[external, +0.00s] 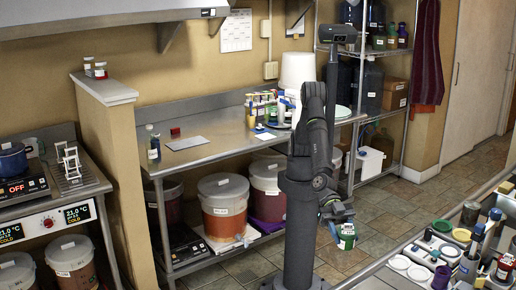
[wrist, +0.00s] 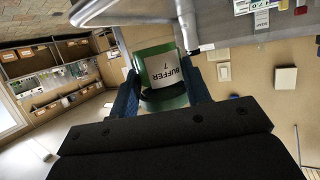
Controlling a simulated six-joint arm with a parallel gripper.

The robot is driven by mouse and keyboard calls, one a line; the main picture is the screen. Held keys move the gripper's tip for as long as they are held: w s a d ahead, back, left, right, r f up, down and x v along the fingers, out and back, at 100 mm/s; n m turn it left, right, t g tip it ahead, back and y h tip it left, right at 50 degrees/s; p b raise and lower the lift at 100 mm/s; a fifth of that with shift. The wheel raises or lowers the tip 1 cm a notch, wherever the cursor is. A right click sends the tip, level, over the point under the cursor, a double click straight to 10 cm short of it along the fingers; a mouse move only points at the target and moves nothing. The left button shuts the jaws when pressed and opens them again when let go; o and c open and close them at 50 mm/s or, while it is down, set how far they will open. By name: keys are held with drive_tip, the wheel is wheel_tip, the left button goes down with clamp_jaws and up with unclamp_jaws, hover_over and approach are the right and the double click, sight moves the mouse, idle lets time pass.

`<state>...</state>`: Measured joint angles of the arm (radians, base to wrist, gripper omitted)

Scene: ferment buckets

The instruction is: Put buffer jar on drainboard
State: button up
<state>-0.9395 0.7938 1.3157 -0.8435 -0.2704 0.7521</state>
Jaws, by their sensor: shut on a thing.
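The buffer jar (wrist: 165,75) is green with a white label reading "BUFFER 7" in the wrist view. It also shows in the external view (external: 347,236), small and green, below my gripper (external: 338,214). My gripper, also seen in the wrist view (wrist: 163,98), is shut on the jar with a finger on each side. It holds the jar in the air, right of the steel table and above the floor. A ribbed board (external: 88,178) under a white rack at the far left may be the drainboard; I cannot tell for certain.
The steel table (external: 215,150) has a clear middle, with bottles and cups at its back right. A crowded counter (external: 375,270) with jars and lids lies at the lower right. Lidded buckets (external: 224,205) stand under the table. A partition (external: 108,90) separates the left counter.

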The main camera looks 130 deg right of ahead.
sight(356, 231)
drive_tip(key=s+a+r, duration=0.1)
drive_tip(key=s+a, duration=0.1)
drive_tip(key=shift+a+r, duration=0.35)
drive_tip(key=shift+r, duration=0.05)
drive_tip(key=s+a+f, duration=0.2)
drive_tip(key=a, duration=0.1)
drive_tip(key=s+a+f, duration=0.2)
drive_tip(key=a, duration=0.1)
drive_tip(key=s+a+f, duration=0.2)
drive_tip(key=a, duration=0.1)
drive_tip(key=shift+s+a+f, duration=0.1)
drive_tip(key=shift+s+f, duration=0.05)
drive_tip(key=shift+f, duration=2.2)
drive_tip(key=shift+f, duration=0.2)
drive_tip(key=o, duration=1.2)
drive_tip(key=shift+c, duration=0.2)
drive_tip(key=shift+r, duration=0.1)
drive_tip(key=shift+r, duration=0.1)
drive_tip(key=v, duration=1.2)
